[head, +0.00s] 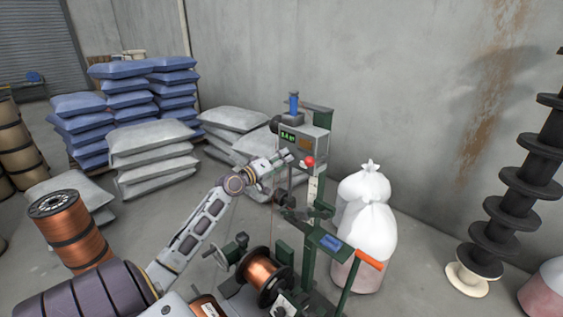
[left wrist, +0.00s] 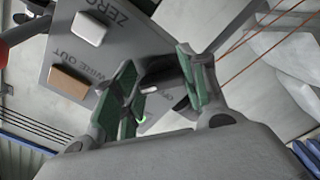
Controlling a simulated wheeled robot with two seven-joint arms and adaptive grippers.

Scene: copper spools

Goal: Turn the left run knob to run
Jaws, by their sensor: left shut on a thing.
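The control box (head: 303,143) stands on a green post and has a lit green display. Its face shows close up in the left wrist view (left wrist: 62,42), with "ZERO" and "WIRE OUT" lettering. My left gripper (head: 284,160) reaches the front of the box. In the left wrist view its green-padded fingers (left wrist: 160,82) stand on either side of a dark run knob (left wrist: 158,72) and are shut on it. The fingers hide much of the knob, and I cannot read which way it points. My right gripper does not show.
A red button (head: 309,161) sits at the box's lower right. A copper spool (head: 264,274) is mounted below, and another copper spool (head: 76,236) stands at left. White sacks (head: 366,235) stand close on the right. Blue sacks (head: 170,80) are stacked behind left.

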